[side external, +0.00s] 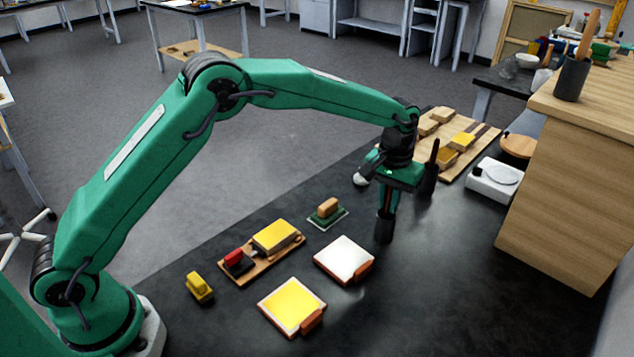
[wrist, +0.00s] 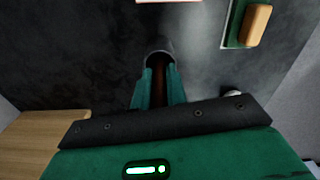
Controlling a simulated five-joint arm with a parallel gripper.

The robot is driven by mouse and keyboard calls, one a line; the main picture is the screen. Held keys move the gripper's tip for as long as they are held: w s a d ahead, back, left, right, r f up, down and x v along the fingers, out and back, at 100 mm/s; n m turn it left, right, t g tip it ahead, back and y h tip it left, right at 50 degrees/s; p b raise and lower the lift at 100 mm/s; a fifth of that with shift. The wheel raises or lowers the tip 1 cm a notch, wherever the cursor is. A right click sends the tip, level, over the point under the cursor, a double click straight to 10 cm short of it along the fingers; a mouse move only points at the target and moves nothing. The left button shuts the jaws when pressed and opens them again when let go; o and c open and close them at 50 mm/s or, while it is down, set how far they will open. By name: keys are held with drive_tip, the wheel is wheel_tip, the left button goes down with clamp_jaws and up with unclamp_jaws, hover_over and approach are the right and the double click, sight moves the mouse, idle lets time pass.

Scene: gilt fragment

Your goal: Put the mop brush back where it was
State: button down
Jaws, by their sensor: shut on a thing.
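My gripper (side external: 386,205) points down over the black bench, with its green fingers shut on the mop brush. In the wrist view the brush's brown handle (wrist: 160,80) shows between the fingers (wrist: 159,73). Just beyond the fingertips is a dark, round-mouthed cup (side external: 384,230), also in the wrist view (wrist: 159,50). The handle lines up with the cup's mouth. The brush's lower end is hidden, so I cannot tell how deep it sits in the cup. The fingers hide most of the brush in the side view.
A second dark holder with a black upright handle (side external: 430,168) stands close behind the gripper. Nearer are a white-topped block (side external: 343,257), a yellow-topped block (side external: 291,302) and a green-based stamp (side external: 327,210). A wooden cabinet (side external: 560,190) stands right. Bench right of the cup is clear.

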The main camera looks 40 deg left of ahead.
drive_tip(key=shift+f, duration=0.2)
drive_tip(key=c, duration=1.4)
unclamp_jaws()
wheel_tip(320, 180, up, 12)
drive_tip(key=shift+f, duration=0.1)
drive_tip(key=shift+r, duration=0.25)
drive_tip(key=shift+s, duration=0.1)
